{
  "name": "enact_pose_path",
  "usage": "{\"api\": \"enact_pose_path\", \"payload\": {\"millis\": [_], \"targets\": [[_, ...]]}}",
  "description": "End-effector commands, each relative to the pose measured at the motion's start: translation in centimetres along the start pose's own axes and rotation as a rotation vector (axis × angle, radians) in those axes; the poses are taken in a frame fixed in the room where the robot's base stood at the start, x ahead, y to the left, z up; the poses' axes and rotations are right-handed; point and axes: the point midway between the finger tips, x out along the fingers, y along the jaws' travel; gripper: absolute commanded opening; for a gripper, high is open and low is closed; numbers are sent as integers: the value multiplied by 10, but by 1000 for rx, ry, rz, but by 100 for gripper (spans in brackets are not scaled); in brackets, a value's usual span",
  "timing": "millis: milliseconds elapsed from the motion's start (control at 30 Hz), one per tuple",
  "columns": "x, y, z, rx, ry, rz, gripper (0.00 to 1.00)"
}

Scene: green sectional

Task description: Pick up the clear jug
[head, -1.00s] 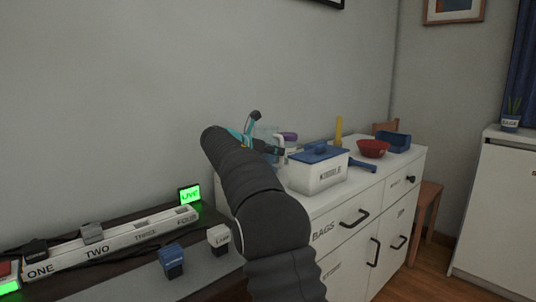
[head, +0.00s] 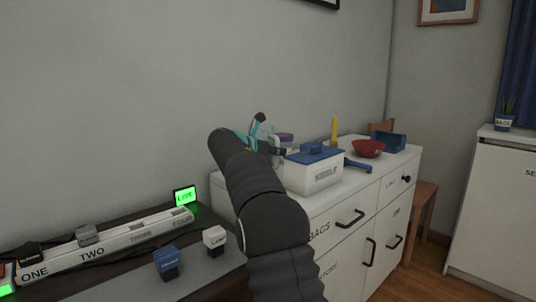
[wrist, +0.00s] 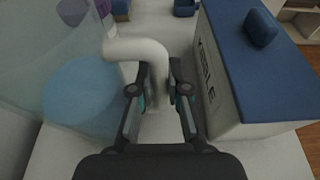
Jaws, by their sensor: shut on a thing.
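The clear jug (wrist: 75,60) fills the left of the wrist view. It is see-through, with a pale blue round area inside or under it and a thick white handle (wrist: 140,48) reaching right. My gripper (wrist: 159,88) is shut on this handle, one finger on each side. In the head view the jug (head: 265,132) shows only partly behind my arm, on or just above the white cabinet top; I cannot tell whether its base touches.
A white KIBBLE box (head: 313,174) with a blue lid stands close right of my gripper. A purple-topped container (head: 285,138), red bowl (head: 368,148), blue bin (head: 389,141) and yellow upright thing (head: 334,130) are farther along the cabinet (head: 335,205). The wall is close behind.

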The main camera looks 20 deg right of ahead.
Motion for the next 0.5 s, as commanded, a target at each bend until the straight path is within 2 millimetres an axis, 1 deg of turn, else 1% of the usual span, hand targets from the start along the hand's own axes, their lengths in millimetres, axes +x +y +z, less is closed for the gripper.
{"api": "enact_pose_path", "payload": {"millis": [167, 500], "targets": [[-3, 0, 9, 4, -2, 1, 0], [-18, 0, 59, 6, -3, 1, 0]]}}
